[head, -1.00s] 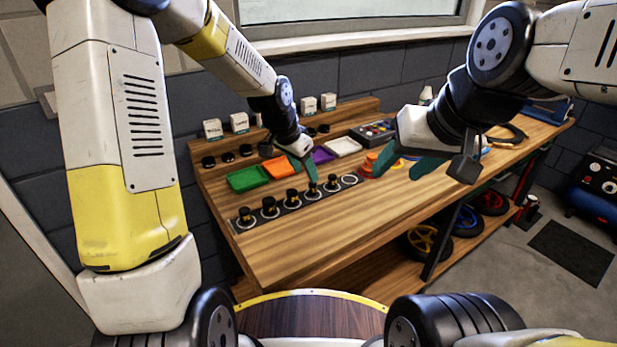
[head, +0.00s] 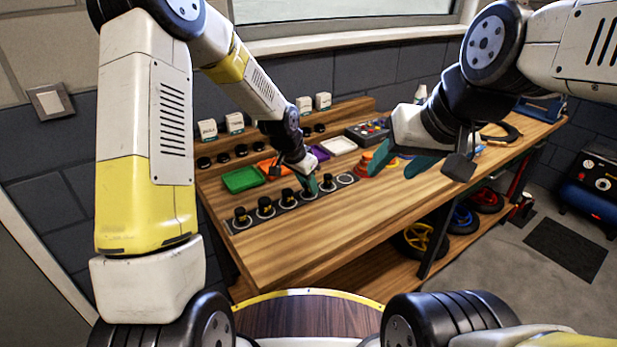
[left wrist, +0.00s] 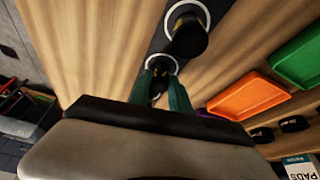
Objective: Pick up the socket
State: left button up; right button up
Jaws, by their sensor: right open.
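A row of black sockets with yellow bands stands on a dark strip with white rings along the bench. The nearest-left socket (head: 242,216) and the far-right socket (head: 327,183) stand upright. My left gripper (head: 310,187) is down at the fourth socket from the left, mostly hiding it. In the left wrist view its green fingers (left wrist: 163,80) straddle this socket (left wrist: 157,90), which is at its white ring; whether they press on it is unclear. A neighbouring socket (left wrist: 189,37) stands close by. My right gripper (head: 408,150) is open and empty above the bench's right part.
Behind the row lie a green tray (head: 241,180), an orange tray (left wrist: 247,97), a purple tray and a white tray (head: 339,146). Orange discs (head: 372,162) are stacked near my right gripper. The bench front (head: 300,245) is clear.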

pick_arm(q)
grip_shut()
jog(key=shift+r, duration=0.15)
